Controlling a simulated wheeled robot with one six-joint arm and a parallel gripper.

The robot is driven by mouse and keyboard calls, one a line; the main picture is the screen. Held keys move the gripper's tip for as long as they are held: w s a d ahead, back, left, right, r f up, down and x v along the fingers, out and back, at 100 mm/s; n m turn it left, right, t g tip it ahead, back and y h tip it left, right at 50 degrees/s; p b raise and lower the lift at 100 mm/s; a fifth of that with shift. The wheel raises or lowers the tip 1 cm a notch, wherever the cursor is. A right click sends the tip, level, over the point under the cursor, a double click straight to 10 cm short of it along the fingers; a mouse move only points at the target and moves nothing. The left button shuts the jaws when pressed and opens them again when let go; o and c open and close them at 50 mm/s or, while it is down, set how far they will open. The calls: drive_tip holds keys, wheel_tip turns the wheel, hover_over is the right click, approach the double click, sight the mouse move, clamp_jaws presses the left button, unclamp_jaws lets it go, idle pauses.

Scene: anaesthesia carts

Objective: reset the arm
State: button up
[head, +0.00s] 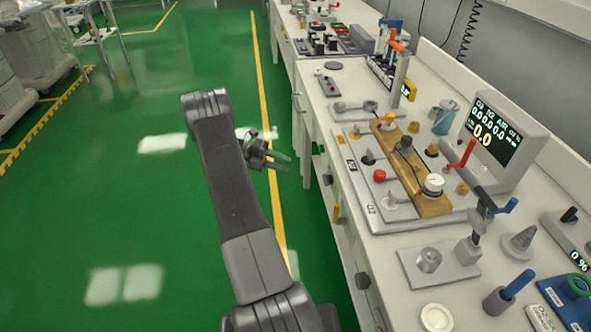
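My arm rises from the bottom of the head view and reaches forward over the green floor, bent at its far joint. My gripper (280,162) is past the arm's upper link, pointing right toward the bench front. Its two fingers show as thin dark prongs with a gap between them, and nothing is seen in them. The gripper is apart from the bench, over the floor beside the yellow line. Part of the wrist is hidden behind the arm link.
A white bench (345,150) runs along the right, carrying a panel with a wooden block (412,170), a monitor (500,135) and several coloured levers and knobs. Drawer handles stick out from its front. The green floor (90,220) at left is clear. Pale carts stand at the far left.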

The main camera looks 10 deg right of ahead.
drive_tip(key=shift+w+a+r, duration=0.15)
drive_tip(key=shift+a, duration=0.35)
drive_tip(key=p+x, duration=0.1)
drive_tip(key=x, duration=1.2)
drive_tip(key=shift+d+p, duration=0.4)
